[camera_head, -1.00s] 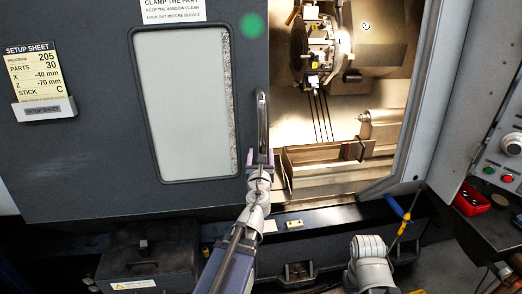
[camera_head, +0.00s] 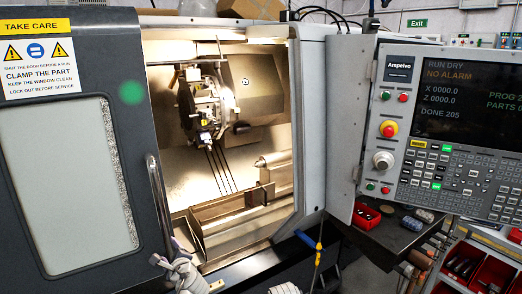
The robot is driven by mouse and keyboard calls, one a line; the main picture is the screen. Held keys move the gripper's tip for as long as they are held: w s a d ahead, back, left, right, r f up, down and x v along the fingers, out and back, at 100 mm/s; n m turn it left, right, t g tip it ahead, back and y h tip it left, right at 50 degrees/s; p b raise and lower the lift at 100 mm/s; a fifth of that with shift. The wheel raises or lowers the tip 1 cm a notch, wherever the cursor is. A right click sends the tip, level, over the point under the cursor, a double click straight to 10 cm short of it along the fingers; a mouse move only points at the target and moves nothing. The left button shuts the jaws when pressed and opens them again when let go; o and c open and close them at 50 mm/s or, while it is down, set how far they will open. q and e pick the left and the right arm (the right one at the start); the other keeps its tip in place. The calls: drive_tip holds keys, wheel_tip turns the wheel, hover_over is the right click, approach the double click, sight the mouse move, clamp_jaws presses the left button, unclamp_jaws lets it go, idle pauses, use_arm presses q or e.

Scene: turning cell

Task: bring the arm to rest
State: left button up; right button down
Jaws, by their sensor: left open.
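My left gripper (camera_head: 170,254) is at the bottom edge of the head view, at the lower end of the door's upright bar handle (camera_head: 158,195). Its jaws are open, with a finger on either side of the handle's lower part; I cannot tell whether they touch it. The grey sliding door (camera_head: 128,60) stands open, and the lit machine inside shows to its right. A small part of my right arm (camera_head: 285,288) shows at the bottom edge; its gripper is out of view.
The control panel (camera_head: 440,130) juts out at the right and reads "RUN DRY" and "NO ALARM". Below it, a bench carries a red bin (camera_head: 366,216) and several round parts. A blue-handled tool (camera_head: 306,240) hangs at the machine's front. A drawer cart (camera_head: 470,262) stands at lower right.

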use_arm(q)
drive_tip(key=s+d+f+n+g+h+b, duration=0.1)
drive_tip(key=s+d+f+n+g+h, duration=0.2)
drive_tip(key=s+d+f+n+g, duration=0.3)
drive_tip(key=s+d+f+n+g+h+b, duration=0.1)
drive_tip(key=s+d+f+n+g+h, duration=0.3)
drive_tip(key=s+d+f+n, duration=0.5)
drive_tip(key=s+d+f+g, duration=0.2)
drive_tip(key=s+d, duration=0.3)
drive_tip(key=d, duration=0.3)
drive_tip(key=shift+d+f, duration=0.2)
drive_tip(key=shift+f, duration=0.55)
drive_tip(key=shift+c, duration=0.2)
